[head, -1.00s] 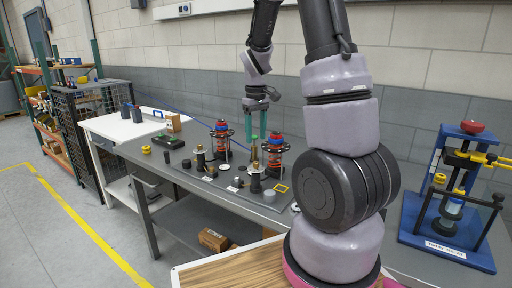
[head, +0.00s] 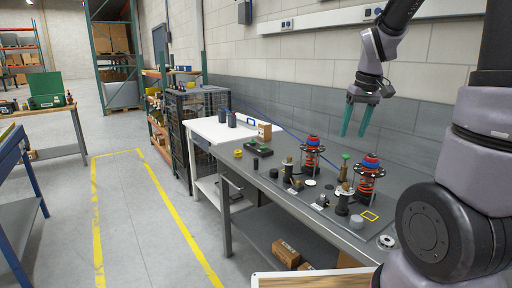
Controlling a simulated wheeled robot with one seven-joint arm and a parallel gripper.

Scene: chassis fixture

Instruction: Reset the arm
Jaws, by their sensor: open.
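My gripper (head: 358,119) hangs above the far side of the grey workbench, fingers pointing down. Its two teal fingers are apart and nothing shows between them. The grey workbench (head: 262,205) below carries a fixture with two red-and-blue capped spring assemblies, one at the left (head: 311,152) and one at the right (head: 368,178). My gripper is clear of both, up against the wall behind them in the picture. My arm's lower links fill the right side of the view.
Black posts, a grey cylinder (head: 356,222) and a yellow square outline (head: 370,216) are on the bench. A white table (head: 212,131) and a wire cage (head: 181,118) stand beyond it. Cardboard boxes (head: 286,253) lie on the lower shelf.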

